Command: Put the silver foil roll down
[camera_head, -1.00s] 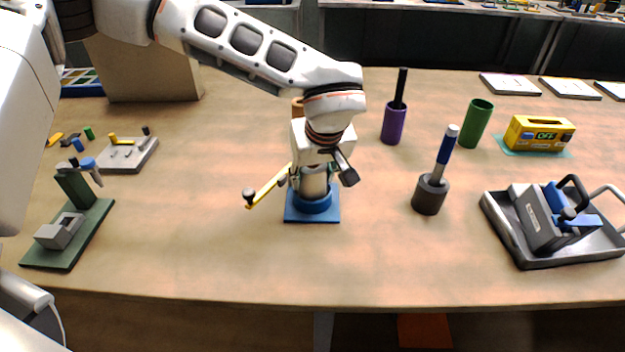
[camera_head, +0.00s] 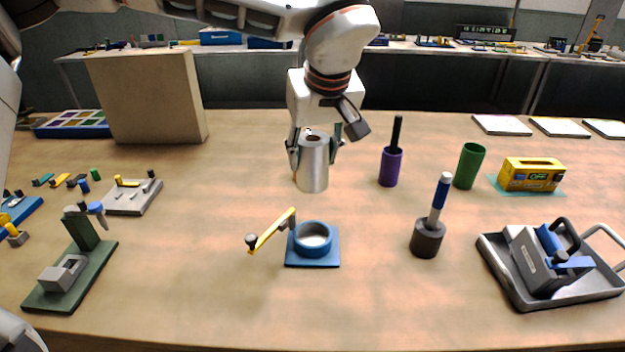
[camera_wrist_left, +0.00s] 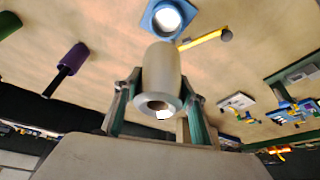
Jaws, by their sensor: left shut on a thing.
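The silver foil roll (camera_head: 313,166) is upright between the fingers of my left gripper (camera_head: 314,150), which is shut on its upper part. The roll also shows in the left wrist view (camera_wrist_left: 161,75), with the gripper's fingers (camera_wrist_left: 158,112) on both sides of it. In the head view it is behind the blue ring fixture (camera_head: 313,262), which has an empty round opening and a yellow lever (camera_head: 271,231). Whether the roll's bottom touches the table I cannot tell. My right gripper is not in view.
A purple cup (camera_head: 390,168) with a black rod stands right of the roll. Further right are a green cup (camera_head: 468,167), a dark holder (camera_head: 426,240) with a blue-handled tool, a yellow box (camera_head: 531,175) and a metal tray (camera_head: 507,288).

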